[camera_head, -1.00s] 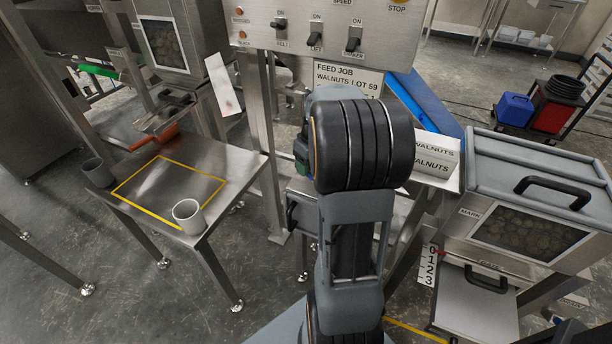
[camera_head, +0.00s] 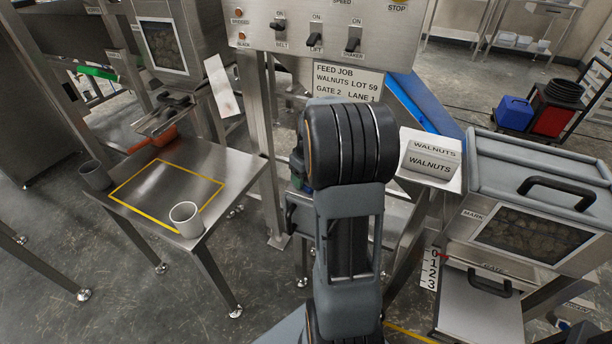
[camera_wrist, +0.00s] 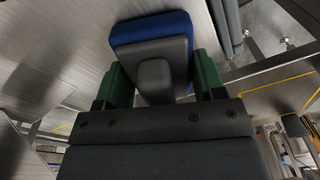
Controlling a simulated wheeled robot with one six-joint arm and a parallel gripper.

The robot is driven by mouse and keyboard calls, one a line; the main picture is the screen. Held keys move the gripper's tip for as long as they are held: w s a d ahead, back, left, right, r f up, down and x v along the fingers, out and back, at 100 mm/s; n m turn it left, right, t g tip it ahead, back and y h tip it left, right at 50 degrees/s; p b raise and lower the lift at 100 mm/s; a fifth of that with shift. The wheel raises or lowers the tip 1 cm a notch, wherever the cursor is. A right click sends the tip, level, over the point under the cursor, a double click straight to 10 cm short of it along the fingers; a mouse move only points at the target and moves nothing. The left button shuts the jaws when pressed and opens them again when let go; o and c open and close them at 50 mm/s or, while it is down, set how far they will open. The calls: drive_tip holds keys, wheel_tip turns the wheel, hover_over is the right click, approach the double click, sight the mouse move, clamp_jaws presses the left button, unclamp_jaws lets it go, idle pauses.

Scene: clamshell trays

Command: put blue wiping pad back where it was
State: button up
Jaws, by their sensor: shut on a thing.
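The blue wiping pad (camera_wrist: 150,27) shows in the wrist view, with a grey back and a grey grip block. My gripper (camera_wrist: 160,80) has its green fingers on both sides of the grey grip block and is shut on it. The pad lies beyond the fingertips, in front of a brushed metal surface; I cannot tell whether it touches that surface. In the head view my own arm hides the pad and most of the gripper.
A steel table (camera_head: 221,161) at left has a yellow outlined area, a white cup (camera_head: 186,219) and a grey cup (camera_head: 95,175). A switch panel (camera_head: 325,27) stands behind my arm. A walnut hopper (camera_head: 540,170) and a label stand (camera_head: 431,158) are at right.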

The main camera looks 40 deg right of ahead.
drive_tip(key=o, duration=1.1)
drive_tip(key=shift+c, duration=0.2)
drive_tip(key=r+p, duration=0.1)
drive_tip(key=r, duration=0.3)
drive_tip(key=r+p, duration=0.1)
drive_tip(key=r, duration=0.2)
drive_tip(key=s+r+p, duration=0.1)
drive_tip(key=r, duration=0.3)
drive_tip(key=shift+d+r, duration=0.1)
drive_tip(key=shift+r, duration=0.2)
drive_tip(key=s+a, duration=0.3)
drive_tip(key=a, duration=0.4)
drive_tip(key=s+a+f+t, duration=0.1)
drive_tip(key=s+a, duration=0.3)
drive_tip(key=a, duration=0.2)
drive_tip(key=s+a+m+t, duration=0.1)
drive_tip(key=s+a, duration=0.3)
drive_tip(key=a, duration=0.3)
drive_tip(key=shift+s+a+f+h, duration=0.25)
drive_tip(key=shift+a+f+h, duration=0.05)
drive_tip(key=shift+a+f, duration=0.05)
